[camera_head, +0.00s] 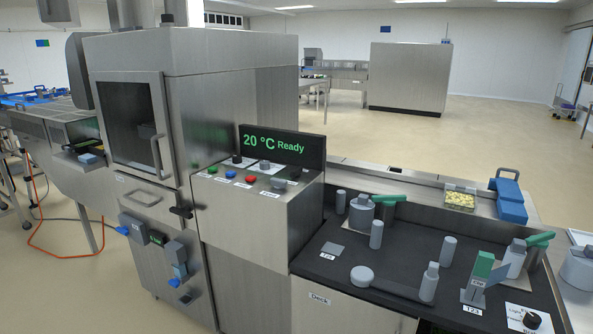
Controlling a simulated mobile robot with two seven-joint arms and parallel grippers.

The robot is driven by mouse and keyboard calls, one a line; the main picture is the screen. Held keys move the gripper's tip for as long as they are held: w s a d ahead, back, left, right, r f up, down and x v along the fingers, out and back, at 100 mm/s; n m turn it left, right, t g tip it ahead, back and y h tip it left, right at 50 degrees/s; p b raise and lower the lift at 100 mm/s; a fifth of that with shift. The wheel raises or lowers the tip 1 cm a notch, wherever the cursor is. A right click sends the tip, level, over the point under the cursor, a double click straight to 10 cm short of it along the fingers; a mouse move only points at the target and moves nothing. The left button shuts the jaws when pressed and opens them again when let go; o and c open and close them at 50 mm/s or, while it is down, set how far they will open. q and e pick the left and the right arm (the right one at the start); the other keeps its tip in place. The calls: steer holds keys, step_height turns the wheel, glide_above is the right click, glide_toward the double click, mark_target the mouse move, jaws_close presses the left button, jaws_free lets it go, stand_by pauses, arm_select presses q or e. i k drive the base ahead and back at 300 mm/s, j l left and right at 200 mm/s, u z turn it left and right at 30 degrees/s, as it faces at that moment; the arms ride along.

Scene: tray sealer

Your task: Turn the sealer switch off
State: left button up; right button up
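The tray sealer is the tall steel machine (225,100) on the left, with a windowed front door. Its sloped control console (240,220) stands at its right side. The display (282,148) reads "20 °C Ready". Neither of my grippers shows.
Right of the console, a dark deck (340,268) holds grey cylinders (376,234), green-handled tools (540,239) and a "Light" knob (531,320). Behind it are a clear tray of yellow food (460,198) and a blue box-like object (510,200). Open floor lies beyond.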

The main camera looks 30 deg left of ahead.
mark_target(295, 173)
steer(key=i+j, duration=0.15)
steer(key=i, duration=0.2)
steer(key=i+j+z, duration=0.15)
steer(key=i, duration=0.25)
steer(key=i+j, duration=0.15)
steer(key=i, duration=0.2)
steer(key=l+z, duration=0.05)
